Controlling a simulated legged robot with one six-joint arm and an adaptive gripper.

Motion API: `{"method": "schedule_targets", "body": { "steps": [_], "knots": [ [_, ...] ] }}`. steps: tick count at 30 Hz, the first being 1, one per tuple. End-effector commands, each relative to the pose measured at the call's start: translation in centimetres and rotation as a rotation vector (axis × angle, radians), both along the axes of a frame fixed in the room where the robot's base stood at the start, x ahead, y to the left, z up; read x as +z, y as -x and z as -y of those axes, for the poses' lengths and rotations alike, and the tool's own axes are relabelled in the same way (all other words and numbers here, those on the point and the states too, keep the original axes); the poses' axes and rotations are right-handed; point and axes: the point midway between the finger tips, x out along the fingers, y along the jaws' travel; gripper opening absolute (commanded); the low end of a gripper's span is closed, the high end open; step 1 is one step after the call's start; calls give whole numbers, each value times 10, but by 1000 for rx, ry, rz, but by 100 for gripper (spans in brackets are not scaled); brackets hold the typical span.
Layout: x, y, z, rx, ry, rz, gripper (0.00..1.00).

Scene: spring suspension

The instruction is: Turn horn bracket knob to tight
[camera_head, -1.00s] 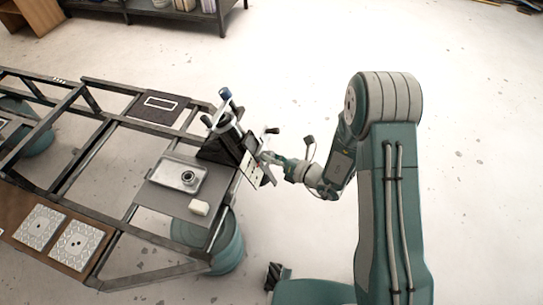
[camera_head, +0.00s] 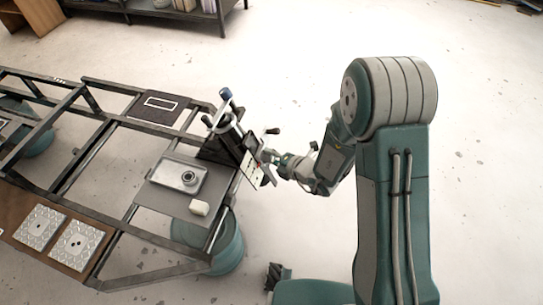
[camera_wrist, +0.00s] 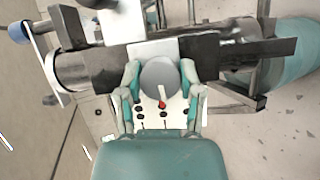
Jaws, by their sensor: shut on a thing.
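In the wrist view a round grey knob (camera_wrist: 160,76) sits in front of a white plate (camera_wrist: 150,116) with black holes. A small red pointer (camera_wrist: 162,104) shows at the knob's lower edge. My gripper (camera_wrist: 161,80) is shut on the knob, with one teal finger on its left side and one on its right. In the head view my gripper (camera_head: 272,157) reaches from the right to the bracket (camera_head: 251,167) at the frame's right end. The knob itself is too small to make out there.
A dark cylinder with a blue-capped handle (camera_head: 225,93) stands beside the bracket; the blue cap (camera_wrist: 18,33) also shows in the wrist view. A metal tray (camera_head: 165,172) and a white block (camera_head: 199,208) lie on the grey panel. A teal drum (camera_head: 222,245) stands below.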

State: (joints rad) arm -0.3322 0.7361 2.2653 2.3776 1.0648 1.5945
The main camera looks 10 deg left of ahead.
Motion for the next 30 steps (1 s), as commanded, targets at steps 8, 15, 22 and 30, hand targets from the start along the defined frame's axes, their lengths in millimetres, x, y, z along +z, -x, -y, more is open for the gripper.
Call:
{"method": "schedule_targets", "body": {
  "steps": [8,15,22,30],
  "knots": [
    [2,-3,1,-74,-15,-155,0],
    [1,-3,1,-105,-21,-230,0],
    [1,-3,1,-114,-23,-251,0],
    [1,-3,1,-114,-23,-251,0]
  ]
}}
